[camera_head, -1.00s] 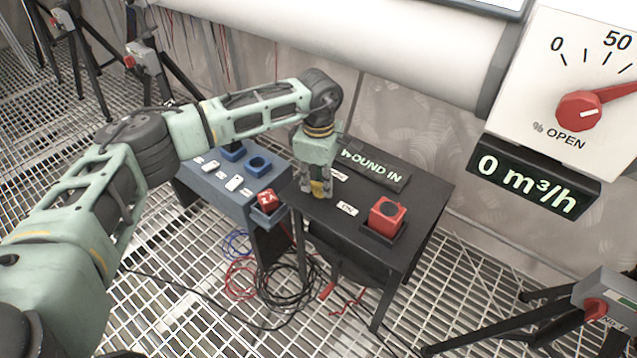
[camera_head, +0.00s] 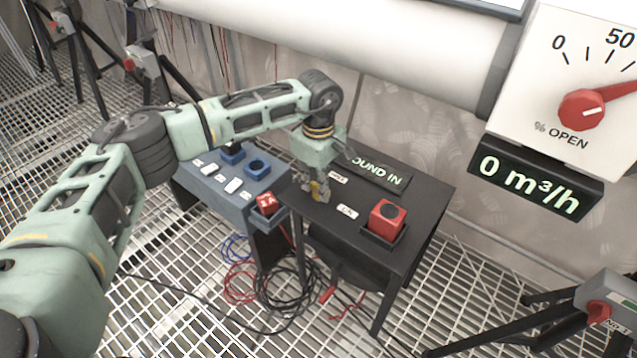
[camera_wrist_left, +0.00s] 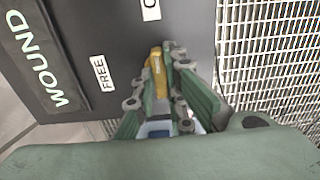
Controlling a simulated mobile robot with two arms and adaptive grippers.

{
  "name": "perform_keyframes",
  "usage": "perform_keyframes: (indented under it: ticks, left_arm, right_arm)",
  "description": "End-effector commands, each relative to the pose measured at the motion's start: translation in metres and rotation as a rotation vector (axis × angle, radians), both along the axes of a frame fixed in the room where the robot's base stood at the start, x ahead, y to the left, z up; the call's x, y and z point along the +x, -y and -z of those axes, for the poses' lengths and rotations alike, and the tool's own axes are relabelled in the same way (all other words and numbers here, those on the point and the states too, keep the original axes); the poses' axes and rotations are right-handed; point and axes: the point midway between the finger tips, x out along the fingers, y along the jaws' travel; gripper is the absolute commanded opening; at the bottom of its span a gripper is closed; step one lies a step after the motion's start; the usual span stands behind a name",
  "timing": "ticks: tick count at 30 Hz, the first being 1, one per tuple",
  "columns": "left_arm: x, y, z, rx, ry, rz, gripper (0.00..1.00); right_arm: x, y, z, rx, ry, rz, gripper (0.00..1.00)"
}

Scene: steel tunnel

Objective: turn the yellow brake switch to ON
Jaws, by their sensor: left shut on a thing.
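The yellow brake switch (camera_head: 319,189) stands on the left part of the black table top. In the left wrist view its yellow handle (camera_wrist_left: 157,72) shows between the finger pads. My left gripper (camera_head: 313,190) points down at the switch and is shut on its handle. A FREE label (camera_wrist_left: 103,73) lies beside the switch toward the sign. The handle's exact pointing direction is partly hidden by the fingers. My right gripper is not in view.
A lower blue-grey table (camera_head: 215,185) with blue sockets adjoins on the left. Cables (camera_head: 285,290) lie below on the grating.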

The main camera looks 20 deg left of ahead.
Motion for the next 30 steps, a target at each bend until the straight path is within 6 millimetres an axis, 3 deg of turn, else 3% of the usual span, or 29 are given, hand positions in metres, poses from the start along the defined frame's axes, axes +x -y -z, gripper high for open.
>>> perform_keyframes:
  ticks: [4, 5, 11, 21, 30]
  left_arm:
    - [0.001, 0.000, -0.001, 0.000, 0.004, 0.001, 0.00]
    - [0.001, 0.000, -0.001, 0.000, 0.004, 0.001, 0.13]
    - [0.001, 0.000, -0.001, 0.000, 0.002, 0.000, 0.30]
    - [0.001, 0.000, -0.004, 0.000, 0.002, 0.000, 0.30]
    - [0.001, 0.000, -0.050, -0.001, 0.005, 0.000, 0.30]
  right_arm:
    - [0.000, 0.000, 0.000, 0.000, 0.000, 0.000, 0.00]
    - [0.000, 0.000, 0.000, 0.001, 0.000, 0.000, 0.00]
    - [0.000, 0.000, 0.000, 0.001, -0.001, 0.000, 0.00]
    - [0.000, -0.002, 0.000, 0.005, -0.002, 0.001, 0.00]
    - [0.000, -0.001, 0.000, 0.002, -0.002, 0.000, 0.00]
